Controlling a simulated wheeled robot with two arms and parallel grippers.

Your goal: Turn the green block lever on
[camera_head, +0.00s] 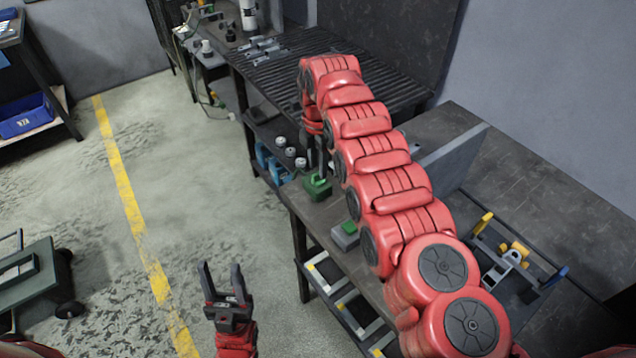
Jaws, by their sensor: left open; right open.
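A green block (318,188) sits near the front edge of the workbench, in the middle of the view. Its lever cannot be made out clearly; dark fingers and the arm are in front of its upper part. My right gripper (318,165) points down just above the block, its dark fingers apart. I cannot tell whether they touch it. My red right arm covers much of the bench behind. My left gripper (226,285) is open and empty, pointing up over the floor at the lower middle, well away from the block.
A grey block with a green top (345,234) stands nearer on the bench, close beside my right arm. A grey upright plate (452,157) and a yellow-and-blue fixture (513,256) are to the right. Several grey brackets (260,48) lie at the back.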

